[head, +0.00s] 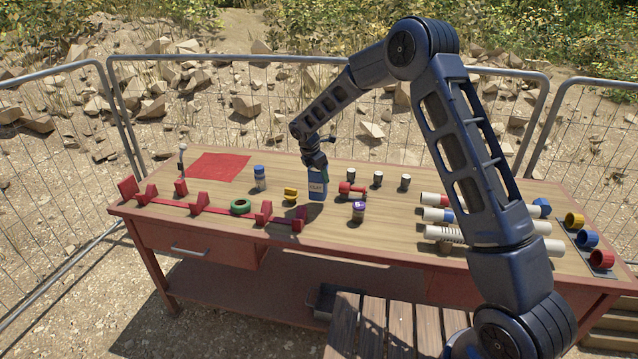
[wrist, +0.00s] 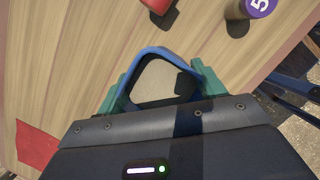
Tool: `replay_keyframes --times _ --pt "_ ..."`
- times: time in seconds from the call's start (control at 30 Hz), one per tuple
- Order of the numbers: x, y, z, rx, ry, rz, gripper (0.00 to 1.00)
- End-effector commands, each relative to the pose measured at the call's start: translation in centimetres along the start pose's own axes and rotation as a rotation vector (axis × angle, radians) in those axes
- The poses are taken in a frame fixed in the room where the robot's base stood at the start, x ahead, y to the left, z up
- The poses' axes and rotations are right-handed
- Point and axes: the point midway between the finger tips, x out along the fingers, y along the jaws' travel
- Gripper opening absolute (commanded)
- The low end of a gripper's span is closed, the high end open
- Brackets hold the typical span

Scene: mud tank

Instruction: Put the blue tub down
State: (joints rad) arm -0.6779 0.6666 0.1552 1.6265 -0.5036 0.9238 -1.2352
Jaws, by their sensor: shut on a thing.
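The blue tub (head: 317,188) is upright over the middle of the wooden table, with a pale label on its side. My gripper (head: 315,167) is above it and shut on it. In the wrist view the tub's blue rim (wrist: 150,53) shows between the green fingers of my gripper (wrist: 157,88), and its inside looks pale grey. I cannot tell whether the tub's base touches the table top or hangs just above it.
On the table (head: 340,232), a yellow piece (head: 290,195) is left of the tub, a red dumbbell-like piece (head: 352,188) right, and a purple-lidded jar (head: 358,211) in front right. A blue-lidded bottle (head: 260,178) stands left. A red mat (head: 219,167) lies bare at back left.

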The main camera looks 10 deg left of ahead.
Motion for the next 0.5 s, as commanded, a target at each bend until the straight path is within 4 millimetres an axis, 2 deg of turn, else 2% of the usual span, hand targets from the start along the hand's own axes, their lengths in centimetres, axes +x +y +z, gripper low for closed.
replay_keyframes --times 0.17,0.4,0.5 --pt "0.8 0.0 -0.2 0.001 0.000 0.001 0.16" --pt "3.8 0.0 -1.2 0.001 0.000 0.001 0.16" --pt "4.2 0.0 -1.3 0.001 0.000 0.001 0.16"
